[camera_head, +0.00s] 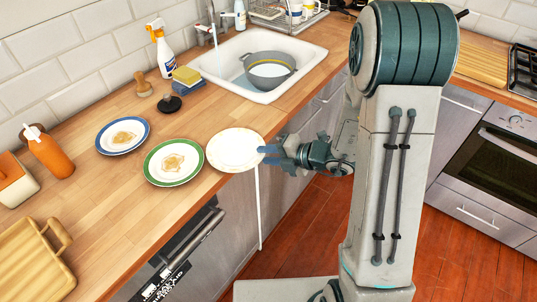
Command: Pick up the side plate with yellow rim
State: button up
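A pale plate (235,148) lies at the counter's front edge, the rightmost of three plates. Its rim looks cream to pale yellow. My gripper (268,154) is at this plate's right edge, with its bluish fingertips at or very near the rim. The fingers are small here, and I cannot tell whether they are closed on the rim. A green-rimmed plate (151,164) with a brownish patch in its middle lies just left of the pale plate. A blue-rimmed plate (105,139) with a similar patch lies farther left.
A sink (312,59) holding a grey bowl (254,62) is behind the plates. A spray bottle (160,52), sponges (187,75) and brushes stand left of it. An orange bottle (47,152) and wooden tray (30,262) are at left. Cabinet fronts drop below the counter edge.

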jog(key=v, duration=1.3)
jog(key=shift+s+d+r+p, duration=0.2)
jog(key=shift+d+p, duration=0.1)
jog(key=shift+p, duration=0.05)
